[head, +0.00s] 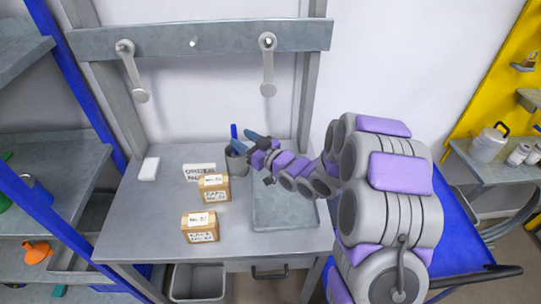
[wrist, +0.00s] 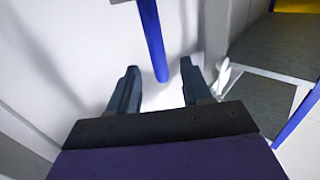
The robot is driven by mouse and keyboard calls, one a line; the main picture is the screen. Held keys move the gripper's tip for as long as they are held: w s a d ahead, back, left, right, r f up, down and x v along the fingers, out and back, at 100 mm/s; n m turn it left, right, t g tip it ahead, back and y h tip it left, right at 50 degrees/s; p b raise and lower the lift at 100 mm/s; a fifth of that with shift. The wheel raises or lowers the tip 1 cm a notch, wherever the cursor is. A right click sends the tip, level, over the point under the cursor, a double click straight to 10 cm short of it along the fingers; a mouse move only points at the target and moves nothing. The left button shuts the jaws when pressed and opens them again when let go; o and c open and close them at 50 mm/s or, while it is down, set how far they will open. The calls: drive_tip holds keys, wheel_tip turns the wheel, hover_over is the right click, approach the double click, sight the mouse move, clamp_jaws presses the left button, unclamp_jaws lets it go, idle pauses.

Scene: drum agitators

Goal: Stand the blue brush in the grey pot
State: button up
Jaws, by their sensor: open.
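The blue brush (head: 234,131) shows as an upright blue handle above the grey pot (head: 237,164), at the back of the bench. Its lower end is hidden by my gripper and the pot wall, but it appears to stand in the pot. My gripper (head: 240,139) is just above the pot's rim, reaching in from the right, with its fingers spread near the handle. In the wrist view, the blue handle (wrist: 151,35) comes down between the two open fingers of my gripper (wrist: 159,68), with gaps on both sides. The pot is not visible there.
A grey tray (head: 285,222) lies below my arm. Two labelled boxes (head: 214,188) (head: 200,227), a white sign (head: 199,170) and a white block (head: 149,168) stand to the left. Two crank-like metal parts (head: 132,70) (head: 268,65) hang on the rail behind.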

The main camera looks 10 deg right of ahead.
drive_tip(key=p+v, duration=0.3)
drive_tip(key=v, duration=1)
drive_tip(key=shift+s, duration=0.25)
drive_tip(key=shift+d, duration=0.3)
drive_tip(key=shift+a, duration=0.1)
